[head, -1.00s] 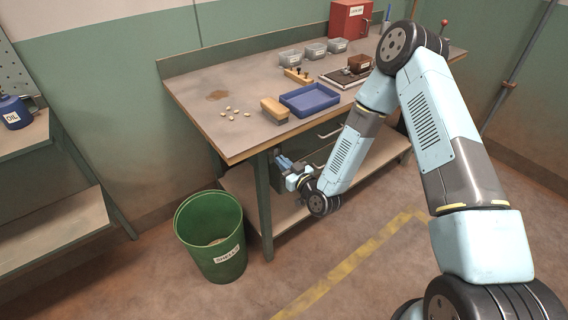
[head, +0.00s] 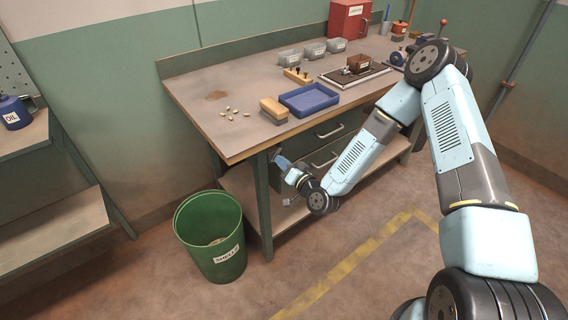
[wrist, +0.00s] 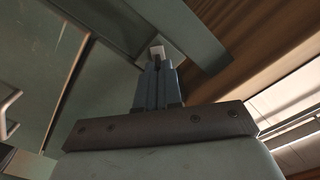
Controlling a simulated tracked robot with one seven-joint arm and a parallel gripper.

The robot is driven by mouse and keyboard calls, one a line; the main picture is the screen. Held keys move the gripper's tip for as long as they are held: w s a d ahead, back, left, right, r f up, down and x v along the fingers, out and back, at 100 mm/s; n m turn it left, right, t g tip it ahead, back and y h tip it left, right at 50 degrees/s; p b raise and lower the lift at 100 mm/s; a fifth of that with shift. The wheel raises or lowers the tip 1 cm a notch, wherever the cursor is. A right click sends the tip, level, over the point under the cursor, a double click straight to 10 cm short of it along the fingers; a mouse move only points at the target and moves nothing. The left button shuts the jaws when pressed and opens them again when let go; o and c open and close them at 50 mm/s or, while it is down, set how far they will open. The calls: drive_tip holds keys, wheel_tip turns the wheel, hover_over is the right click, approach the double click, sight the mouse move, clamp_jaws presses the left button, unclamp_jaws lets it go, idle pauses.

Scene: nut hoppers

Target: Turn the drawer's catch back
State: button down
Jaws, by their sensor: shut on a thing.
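My gripper (head: 279,161) is under the bench's front edge, near its front left leg. In the wrist view my gripper (wrist: 157,68) has its two fingers close together, shut on a small pale piece that looks like the catch (wrist: 157,50). The catch sits at the fingertips, against a grey-green frame part; the fingers hide its lower end. The catch cannot be made out in the head view. Two drawer fronts with bar handles show under the bench top, and the lower drawer (head: 316,157) is partly behind my arm. A handle (wrist: 8,114) shows at the left of the wrist view.
A green bin (head: 211,240) stands on the floor left of the bench leg. The bench top holds a blue tray (head: 309,99), a wooden block (head: 273,110), grey bins and a red box (head: 349,20). The floor in front is clear.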

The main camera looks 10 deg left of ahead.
drive_tip(key=shift+w+d+f+m, duration=0.1)
drive_tip(key=shift+m, duration=2.4)
drive_tip(key=shift+w+f+m, duration=0.1)
drive_tip(key=shift+m, duration=2.4)
drive_tip(key=c, duration=1.3)
unclamp_jaws()
drive_tip(key=shift+s, duration=0.1)
drive_tip(key=v, duration=1.3)
drive_tip(key=shift+s+d, duration=0.25)
drive_tip(key=shift+f, duration=0.1)
